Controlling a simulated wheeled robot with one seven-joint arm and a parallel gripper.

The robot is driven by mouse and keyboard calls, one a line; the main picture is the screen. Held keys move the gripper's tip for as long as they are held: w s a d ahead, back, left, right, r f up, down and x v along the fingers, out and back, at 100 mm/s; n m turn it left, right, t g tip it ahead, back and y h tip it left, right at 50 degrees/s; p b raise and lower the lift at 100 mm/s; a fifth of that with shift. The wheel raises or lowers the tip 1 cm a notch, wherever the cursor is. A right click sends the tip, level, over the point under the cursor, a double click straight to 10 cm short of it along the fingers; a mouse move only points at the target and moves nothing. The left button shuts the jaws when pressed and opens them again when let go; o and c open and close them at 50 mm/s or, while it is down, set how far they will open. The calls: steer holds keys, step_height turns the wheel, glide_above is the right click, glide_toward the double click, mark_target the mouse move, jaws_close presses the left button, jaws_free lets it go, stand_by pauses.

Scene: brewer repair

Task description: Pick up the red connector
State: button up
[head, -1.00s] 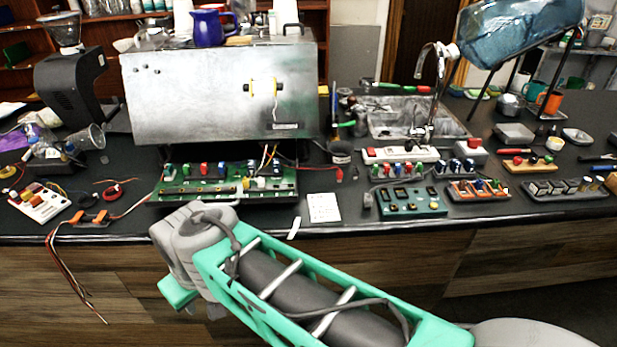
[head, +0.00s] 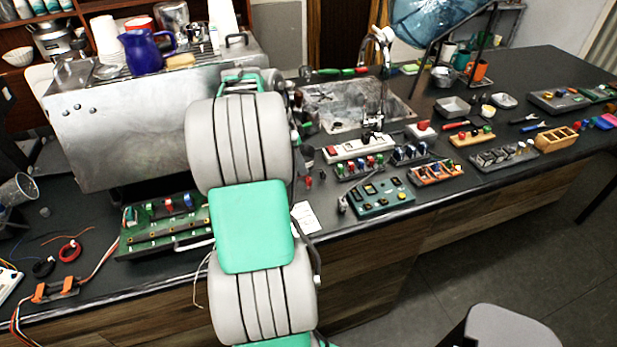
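A small red piece (head: 308,181), which looks like the red connector, lies on the dark counter just right of my arm in the head view. Its wire is not clear here. My grey and green arm reaches up across the middle of the view, in front of the steel brewer (head: 125,130). My gripper's fingertips are hidden behind the arm, so its distance from the connector does not show. The green circuit board (head: 165,222) stands below the brewer, its right part covered by my arm.
A white power strip (head: 357,148), a teal module (head: 383,197) and an orange rack (head: 436,173) crowd the counter to the right. A white card (head: 306,217) lies near the front edge. A sink (head: 335,105) is behind. Loose wires lie at the left.

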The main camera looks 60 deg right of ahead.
mark_target(308, 179)
steer(key=x, duration=0.2)
steer(key=p+x, duration=0.1)
steer(key=x, duration=0.2)
steer(key=p+x, duration=0.1)
steer(key=x, duration=0.2)
steer(key=shift+d+r, duration=0.1)
steer(key=shift+d, duration=0.3)
jaws_close()
